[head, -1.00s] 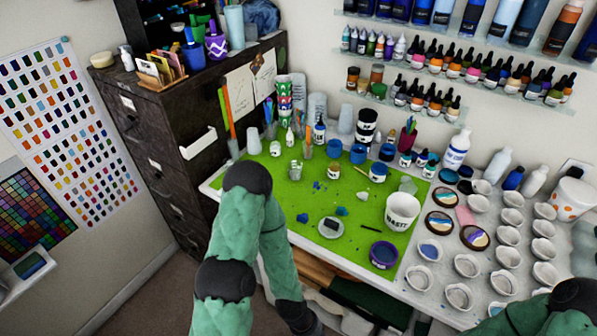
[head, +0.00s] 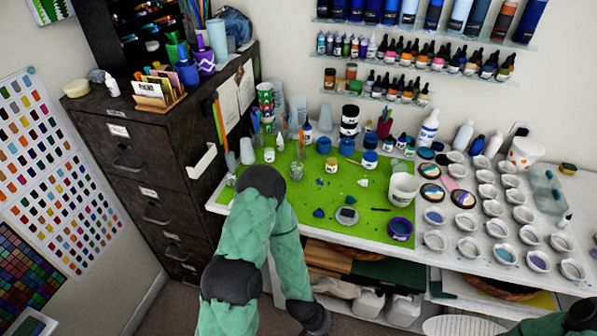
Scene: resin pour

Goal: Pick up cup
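Several cups are in the head view, and I cannot tell which one the task means. A white cup (head: 403,189) stands upright at the right edge of the green mat (head: 300,190). Stacked translucent cups (head: 247,151) stand at the back left of the mat. Many small white cups (head: 467,247) stand in rows on the table's right side, some with coloured contents. My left arm rises from the bottom and bends back down in front of the table. Its gripper is out of view. Only a piece of my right arm shows at the bottom right; its gripper is out of view.
A dark drawer cabinet (head: 135,165) stands at the left. Bottle shelves (head: 420,60) line the wall. A shelf with jugs (head: 368,303) is under the table. The mat's front left is fairly clear.

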